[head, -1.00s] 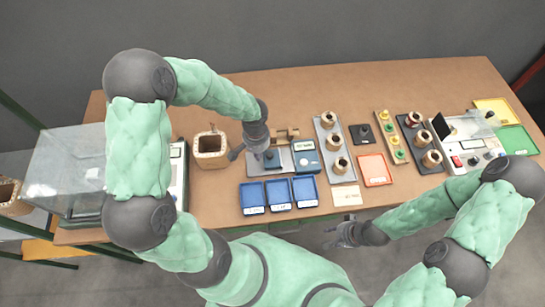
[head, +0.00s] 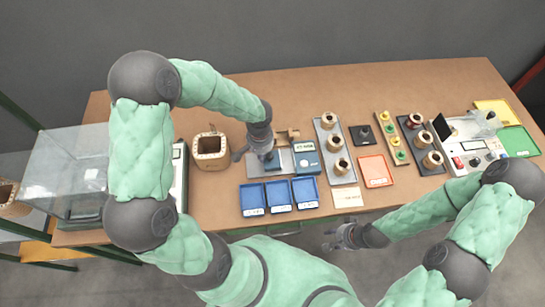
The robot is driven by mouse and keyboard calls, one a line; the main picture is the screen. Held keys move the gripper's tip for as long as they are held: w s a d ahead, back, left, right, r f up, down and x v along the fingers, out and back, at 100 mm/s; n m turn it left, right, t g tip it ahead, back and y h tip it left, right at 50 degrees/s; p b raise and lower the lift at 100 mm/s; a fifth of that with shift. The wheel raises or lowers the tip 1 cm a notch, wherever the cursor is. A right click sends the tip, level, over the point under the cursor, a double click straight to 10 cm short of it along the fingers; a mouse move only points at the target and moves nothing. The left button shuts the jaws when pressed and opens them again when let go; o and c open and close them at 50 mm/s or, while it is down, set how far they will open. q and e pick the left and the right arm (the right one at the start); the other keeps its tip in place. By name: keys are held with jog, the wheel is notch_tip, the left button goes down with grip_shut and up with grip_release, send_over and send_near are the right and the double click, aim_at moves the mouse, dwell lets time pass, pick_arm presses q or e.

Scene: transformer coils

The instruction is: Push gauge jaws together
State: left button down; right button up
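The gauge is a flat grey plate with a blue box (head: 306,159) at its right end, in the middle of the table. A dark blue block shows on the plate left of the box, partly under my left gripper; the jaws are too small to make out clearly. My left gripper (head: 256,158) points down over the left part of the gauge. Its fingers are partly hidden by its own wrist, and I cannot tell whether it touches the gauge. My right gripper (head: 338,238) is in front of the table's front edge, away from the gauge, apparently empty with its fingers apart.
A wooden box (head: 210,150) stands left of the gauge. Blue trays (head: 252,212) lie in front. A grey coil rack (head: 345,177), a red tray (head: 376,170) and a tester (head: 474,156) are to the right. A clear case (head: 70,170) stands far left. A brown piece (head: 287,135) lies behind the gauge.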

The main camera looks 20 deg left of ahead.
aim_at(271, 155)
pick_arm(q)
jog(key=shift+w+d+b, duration=0.15)
jog(key=shift+w+d, duration=0.25)
jog(key=shift+d, duration=0.25)
jog(key=shift+w+d+b, duration=0.1)
jog(key=shift+w+d, duration=0.3)
jog(key=shift+d, duration=0.3)
jog(key=shift+w+d+b, duration=0.15)
jog(key=shift+w+d, duration=0.25)
jog(key=shift+d, duration=0.25)
jog(key=shift+s+a, duration=0.1)
jog(key=shift+a, duration=0.05)
jog(key=shift+s+a, duration=0.25)
jog(key=shift+a, duration=0.15)
jog(key=shift+r+p, duration=2.4)
jog(key=shift+r, duration=1.15)
jog(key=shift+f, duration=0.1)
